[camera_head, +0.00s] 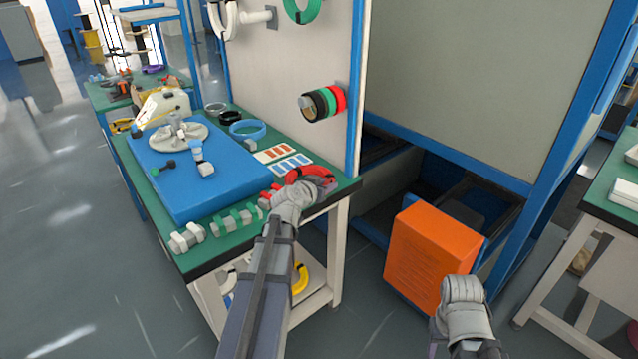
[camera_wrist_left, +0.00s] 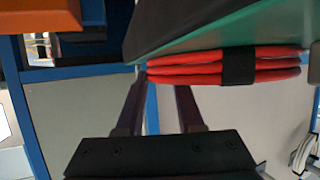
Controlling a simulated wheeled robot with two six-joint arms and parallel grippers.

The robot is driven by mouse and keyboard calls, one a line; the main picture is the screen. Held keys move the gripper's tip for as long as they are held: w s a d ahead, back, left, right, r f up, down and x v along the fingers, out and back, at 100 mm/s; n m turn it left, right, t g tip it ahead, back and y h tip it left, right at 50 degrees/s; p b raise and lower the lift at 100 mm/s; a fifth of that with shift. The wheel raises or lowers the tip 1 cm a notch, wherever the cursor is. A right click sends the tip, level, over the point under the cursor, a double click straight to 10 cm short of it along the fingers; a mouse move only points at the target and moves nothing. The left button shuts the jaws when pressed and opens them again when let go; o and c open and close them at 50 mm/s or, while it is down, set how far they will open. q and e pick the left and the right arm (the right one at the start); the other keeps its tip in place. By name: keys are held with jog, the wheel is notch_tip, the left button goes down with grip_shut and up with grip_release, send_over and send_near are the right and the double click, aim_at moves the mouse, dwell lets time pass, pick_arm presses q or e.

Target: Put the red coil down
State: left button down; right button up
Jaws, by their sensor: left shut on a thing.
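The red coil (camera_head: 308,174) is at the right corner of the green-topped workbench (camera_head: 222,240), close to its edge. In the left wrist view the red coil (camera_wrist_left: 190,70) shows as stacked red loops with a black band around them, beside the green tabletop edge. My left gripper (camera_head: 324,184) is shut on the coil; its two fingers (camera_wrist_left: 160,88) reach the coil's left end in the wrist view. Whether the coil touches the tabletop is hard to tell. My right arm shows at the lower right, but its fingers are not visible.
A blue board (camera_head: 205,185) with a white fixture fills much of the bench. Blue (camera_head: 248,129) and black rings lie behind it, beside printed cards (camera_head: 290,166). Black, green and red coils (camera_head: 323,103) hang on the panel above. An orange box (camera_head: 432,255) stands right of the bench.

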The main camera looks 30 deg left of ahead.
notch_tip(320, 180, up, 10)
jog(key=p, duration=1)
